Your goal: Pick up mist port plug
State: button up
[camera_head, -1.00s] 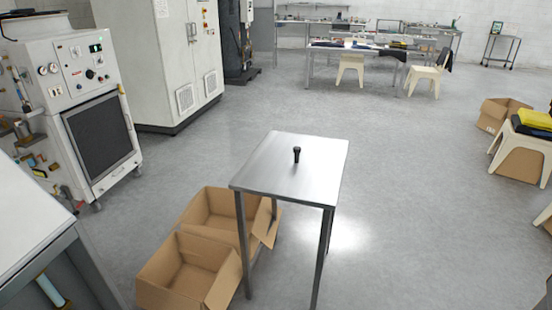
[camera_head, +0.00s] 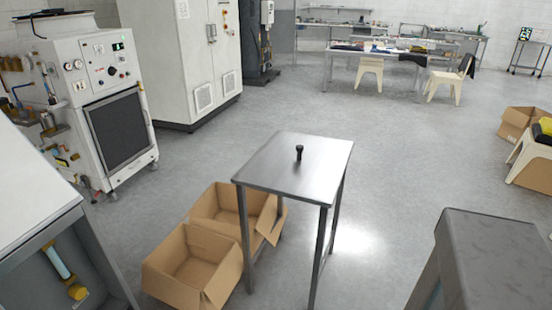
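A small black plug (camera_head: 299,152), which looks like the mist port plug, stands upright on a small square metal table (camera_head: 270,180).
Two open cardboard boxes (camera_head: 190,262) stand on the floor against the table's left side. A grey block-like surface (camera_head: 488,250) fills the lower right. A white-topped bench (camera_head: 30,190) is at the left. A washer machine (camera_head: 115,120) stands behind it. Floor right of the table is clear.

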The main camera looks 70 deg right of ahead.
aim_at(299, 148)
jog(key=u, duration=0.8)
jog(key=k, duration=0.4)
jog(key=u, duration=0.85)
jog(key=k, duration=1.2)
jog(key=z, duration=0.65)
jog(key=k, duration=0.9)
jog(key=z, duration=0.1)
